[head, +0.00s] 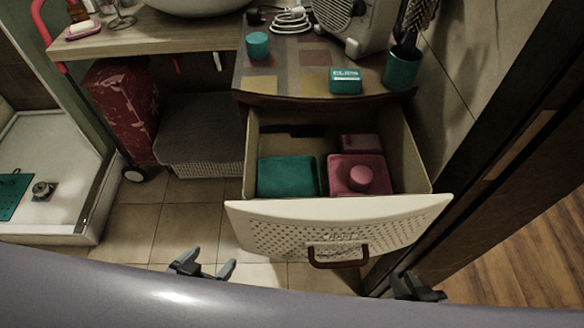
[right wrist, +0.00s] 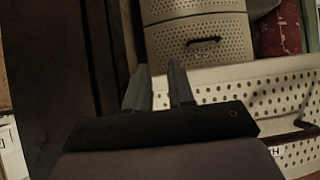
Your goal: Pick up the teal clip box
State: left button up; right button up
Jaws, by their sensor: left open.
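A small teal box with pale lettering, the clip box (head: 345,80), stands on the cabinet top (head: 300,78) near its front edge, left of a teal cup. My left gripper (head: 211,259) is open and empty, low in the head view, in front of the open drawer and well apart from the clip box. My right gripper (head: 424,286) is near the drawer's right front corner, partly hidden by my body. In the right wrist view its two fingers (right wrist: 158,76) stand apart with nothing between them.
The open drawer (head: 340,228) juts out below the cabinet top, holding a larger teal box (head: 287,177) and pink boxes (head: 358,175). A teal cup (head: 402,68) with a brush, a teal jar (head: 257,45), a cable and a grey appliance stand on top. A dark door frame is at right.

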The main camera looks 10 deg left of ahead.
aim_at(341, 80)
jog(key=i+j+z, duration=0.1)
jog(key=j+z, duration=0.25)
jog(key=i+j+z, duration=0.1)
jog(key=j+z, duration=0.25)
